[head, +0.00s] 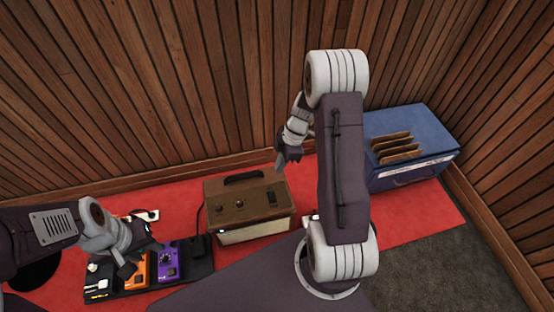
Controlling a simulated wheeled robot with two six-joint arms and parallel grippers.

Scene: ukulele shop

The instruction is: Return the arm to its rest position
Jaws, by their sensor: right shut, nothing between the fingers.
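My right arm rises in the middle of the head view and bends over at the top. Its right gripper (281,167) points down, shut and empty, and shows in front of the brown amplifier's back edge. My left arm comes in low from the left. Its left gripper (142,262) shows over the pedalboard, with its two dark fingers spread apart and nothing seen between them.
A brown amplifier (240,205) stands on the red carpet (410,218). An orange pedal (138,274) and a purple pedal (168,266) sit on a dark pedalboard (203,262). A blue crate (410,178) stands at the right. Wooden walls close the corner.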

